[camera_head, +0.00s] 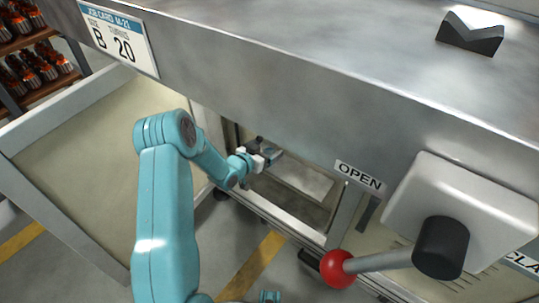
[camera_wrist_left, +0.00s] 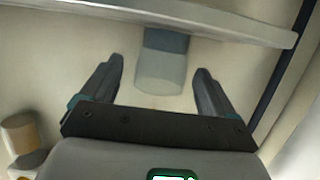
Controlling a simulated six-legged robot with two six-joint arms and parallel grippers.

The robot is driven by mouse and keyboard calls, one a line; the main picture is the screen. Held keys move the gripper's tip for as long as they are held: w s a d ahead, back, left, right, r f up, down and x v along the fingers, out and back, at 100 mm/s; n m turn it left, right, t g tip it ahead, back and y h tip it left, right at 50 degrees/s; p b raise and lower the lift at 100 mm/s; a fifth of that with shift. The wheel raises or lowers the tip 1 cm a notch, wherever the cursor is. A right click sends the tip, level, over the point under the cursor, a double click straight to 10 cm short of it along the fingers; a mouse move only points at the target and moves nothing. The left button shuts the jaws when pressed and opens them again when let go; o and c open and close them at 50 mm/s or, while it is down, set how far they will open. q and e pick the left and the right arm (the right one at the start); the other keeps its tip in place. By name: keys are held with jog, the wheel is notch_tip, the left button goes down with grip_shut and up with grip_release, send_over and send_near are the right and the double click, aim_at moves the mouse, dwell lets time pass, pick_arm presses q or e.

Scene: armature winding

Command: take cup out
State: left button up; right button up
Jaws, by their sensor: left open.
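A cup (camera_wrist_left: 160,72) shows in the left wrist view as a pale, translucent cylinder with a blue-grey band at its far end. My left gripper (camera_wrist_left: 159,70) is open, with one dark finger on each side of the cup and a visible gap to both. The cup stands clear of the palm. In the head view my left arm reaches into the open compartment (camera_head: 318,185) under the bench, and the left gripper (camera_head: 270,154) is inside it. I cannot make out the cup in the head view.
A pale shelf edge (camera_wrist_left: 225,22) crosses above the cup. A brown cylinder (camera_wrist_left: 18,134) stands at the lower left of the wrist view. A red-knobbed lever (camera_head: 338,268) sits right, near an OPEN label (camera_head: 360,177).

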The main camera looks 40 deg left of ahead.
pick_arm(q)
jog(key=shift+x, duration=1.05)
jog(key=c, duration=1.1)
jog(key=shift+c, duration=0.2)
